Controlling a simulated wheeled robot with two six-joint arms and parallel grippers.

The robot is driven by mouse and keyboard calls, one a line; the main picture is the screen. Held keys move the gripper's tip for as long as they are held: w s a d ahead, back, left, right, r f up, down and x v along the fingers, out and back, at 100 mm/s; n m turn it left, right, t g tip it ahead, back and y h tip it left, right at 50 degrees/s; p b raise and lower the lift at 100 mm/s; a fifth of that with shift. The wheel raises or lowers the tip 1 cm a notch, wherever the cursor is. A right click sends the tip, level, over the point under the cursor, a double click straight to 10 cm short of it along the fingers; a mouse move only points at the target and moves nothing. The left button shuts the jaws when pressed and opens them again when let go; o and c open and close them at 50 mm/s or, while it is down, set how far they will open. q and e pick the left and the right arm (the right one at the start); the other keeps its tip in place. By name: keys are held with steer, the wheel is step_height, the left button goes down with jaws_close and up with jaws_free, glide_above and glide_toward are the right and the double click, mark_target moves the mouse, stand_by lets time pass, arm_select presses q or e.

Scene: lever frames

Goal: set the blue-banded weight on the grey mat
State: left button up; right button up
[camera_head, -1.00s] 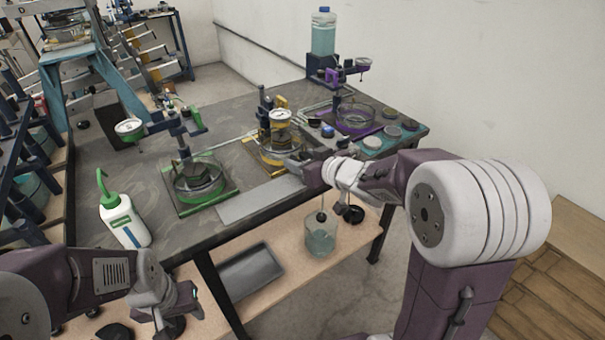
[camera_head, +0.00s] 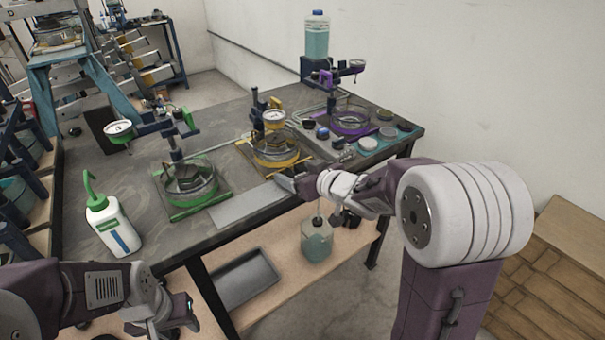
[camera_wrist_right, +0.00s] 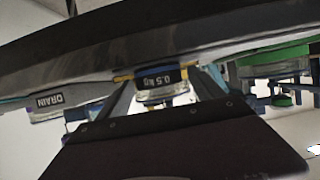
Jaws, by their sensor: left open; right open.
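In the head view a small blue-topped round piece (camera_head: 322,132) stands on the table by the purple stand; I cannot tell if it is the blue-banded weight. In the right wrist view a piece with a dark band marked "0.5 kg" (camera_wrist_right: 158,80) shows ahead, between what look like my fingers; its band colour is unclear. The grey mat (camera_head: 248,204) lies flat and bare near the table's front edge. My right gripper (camera_head: 287,183) is open, by the mat's right end in front of the yellow stand. My left gripper (camera_head: 183,312) is open, low in front of the table, away from the mat.
Yellow (camera_head: 275,150), green (camera_head: 188,185) and purple (camera_head: 350,119) stands with glass dishes are on the table. Several round discs (camera_head: 388,132) sit at the right end. A white bottle (camera_head: 113,228) stands at left. A grey tray (camera_head: 245,278) and jar (camera_head: 316,242) are below.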

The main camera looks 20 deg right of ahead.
steer(key=p+v, duration=0.1)
steer(key=v, duration=1.1)
steer(key=shift+r+p, duration=0.1)
steer(key=shift+p, duration=0.2)
steer(key=s+d+f+m+g+h, duration=0.1)
steer(key=d+f+m+g+h, duration=0.4)
steer(key=f, duration=0.6)
steer(key=s+a+f+g, duration=0.3)
steer(key=s+f, duration=0.1)
steer(key=s, duration=0.2)
steer(key=s+a+f+g, duration=0.3)
steer(key=s+f, duration=0.1)
steer(key=s, duration=0.3)
steer(key=shift+f+n+g+y, duration=0.25)
steer(key=shift+n+g+y, duration=0.05)
steer(key=shift+n, duration=0.1)
